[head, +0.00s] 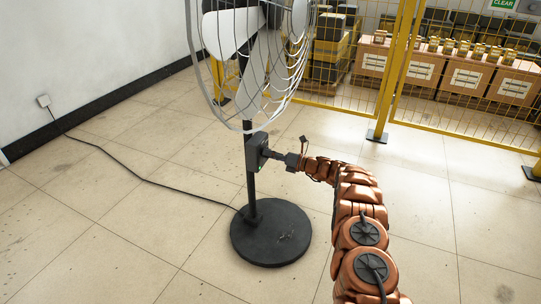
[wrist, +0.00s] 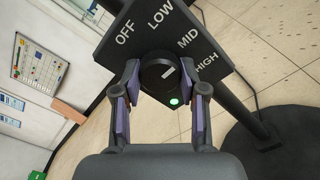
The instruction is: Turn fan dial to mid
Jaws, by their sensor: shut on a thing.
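The black fan dial (wrist: 156,74) sits on the dark control panel (wrist: 150,42), which is marked OFF, LOW, MID and HIGH. The dial's white pointer mark slants up and right, toward the MID and HIGH side; I cannot tell exactly which label it meets. My gripper (wrist: 160,78) is shut on the dial, one purple-padded finger on each side. A green light (wrist: 174,101) glows just below the dial. In the head view, my gripper (head: 272,154) reaches from the right to the control box (head: 255,151) on the fan's post. The dial is hidden there.
The fan's caged head (head: 252,50) is above the control box, and its round black base (head: 271,233) is on the tiled floor. A black cable (head: 130,174) runs to a wall socket (head: 43,101). A yellow mesh fence (head: 399,70) stands behind. Floor around the base is clear.

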